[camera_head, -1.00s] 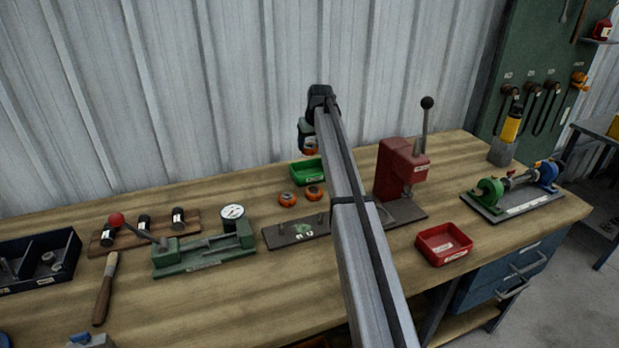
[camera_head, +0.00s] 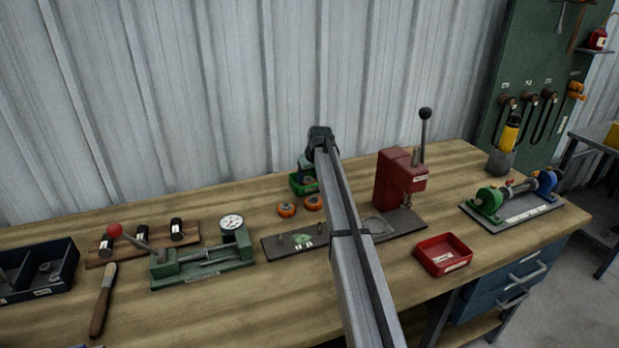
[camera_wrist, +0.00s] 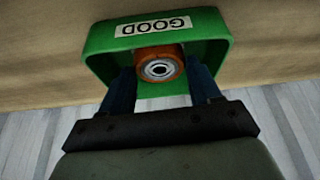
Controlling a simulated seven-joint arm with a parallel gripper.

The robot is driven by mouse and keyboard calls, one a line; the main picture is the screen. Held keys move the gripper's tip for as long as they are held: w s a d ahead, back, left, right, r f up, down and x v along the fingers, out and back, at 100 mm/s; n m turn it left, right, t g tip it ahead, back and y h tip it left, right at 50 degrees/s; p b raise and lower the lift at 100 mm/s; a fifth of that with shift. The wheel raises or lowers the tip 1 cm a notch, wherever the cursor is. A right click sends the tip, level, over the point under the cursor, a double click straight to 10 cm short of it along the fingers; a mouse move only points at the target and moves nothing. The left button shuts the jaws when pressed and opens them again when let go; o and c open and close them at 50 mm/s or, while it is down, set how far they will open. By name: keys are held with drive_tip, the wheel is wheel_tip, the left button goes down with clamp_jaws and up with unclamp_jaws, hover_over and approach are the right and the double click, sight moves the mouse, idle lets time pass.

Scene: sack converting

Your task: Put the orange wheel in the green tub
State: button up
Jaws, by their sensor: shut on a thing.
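The green tub (camera_head: 296,187) stands at the back of the bench, partly hidden behind my gripper. In the wrist view the tub (camera_wrist: 97,45) carries a label reading GOOD on its wall. My gripper (camera_wrist: 160,72) is shut on an orange wheel (camera_wrist: 160,54) with a grey and dark hub. From the wrist view the wheel lies within the outline of the tub's opening; whether it touches the floor of the tub I cannot tell. Two other orange wheels, one at left (camera_head: 287,209) and one at right (camera_head: 313,203), lie on the bench in front of the tub.
A dark plate with pegs (camera_head: 285,245) lies in front of the loose wheels. A red lever press (camera_head: 398,175) stands to the right, with a red tray (camera_head: 443,254) in front of it. A green fixture with a dial (camera_head: 203,262) is at left. The corrugated wall is close behind.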

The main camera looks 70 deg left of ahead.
drive_tip(key=shift+f, duration=0.3)
drive_tip(key=o, duration=1.3)
drive_tip(key=v, duration=1.2)
drive_tip(key=shift+r, duration=0.2)
